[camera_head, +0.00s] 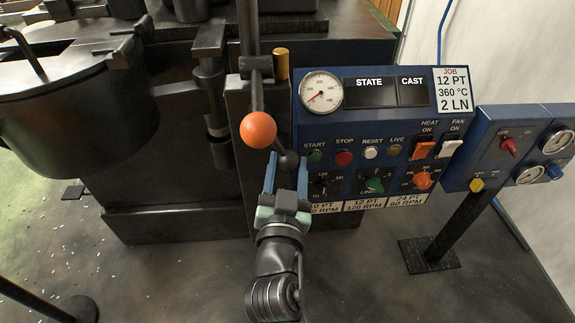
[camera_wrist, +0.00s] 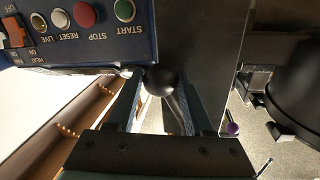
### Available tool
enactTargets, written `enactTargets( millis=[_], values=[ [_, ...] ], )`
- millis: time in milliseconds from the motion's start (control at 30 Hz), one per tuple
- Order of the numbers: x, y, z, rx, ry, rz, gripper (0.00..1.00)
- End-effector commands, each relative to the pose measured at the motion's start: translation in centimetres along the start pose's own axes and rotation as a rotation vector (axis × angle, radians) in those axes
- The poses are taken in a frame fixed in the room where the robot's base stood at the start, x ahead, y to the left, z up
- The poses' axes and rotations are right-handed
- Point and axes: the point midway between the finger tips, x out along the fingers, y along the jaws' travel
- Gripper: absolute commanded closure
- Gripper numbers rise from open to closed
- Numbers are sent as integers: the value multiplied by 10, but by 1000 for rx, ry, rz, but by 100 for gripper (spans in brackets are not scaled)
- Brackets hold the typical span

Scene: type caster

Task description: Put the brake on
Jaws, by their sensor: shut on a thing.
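My gripper (camera_head: 287,172) reaches up from the bottom middle of the head view, its two blue fingers on either side of a black ball knob (camera_head: 289,161). In the wrist view the same black knob (camera_wrist: 160,80) sits between the fingertips, and my gripper (camera_wrist: 158,97) is shut on it. The knob's shaft is mostly hidden by the gripper. I see no label that names this knob as the brake. Just above and left of it, an orange ball (camera_head: 258,130) sits on a dark metal rod; the gripper is apart from it.
A blue control panel (camera_head: 390,112) with buttons, switches and a gauge (camera_head: 321,91) stands close to the gripper's right. A second gauge panel (camera_head: 500,150) is on a post farther right. A dark round pot (camera_head: 75,110) fills the upper left. Open floor lies at lower left.

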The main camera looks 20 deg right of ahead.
Motion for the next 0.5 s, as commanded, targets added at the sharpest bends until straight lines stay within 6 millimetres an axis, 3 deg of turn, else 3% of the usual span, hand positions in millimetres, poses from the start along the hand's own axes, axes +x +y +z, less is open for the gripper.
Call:
enactTargets(
  millis=[500],
  values=[
    [-1,-2,4,38,-6,1,100]
  ],
)
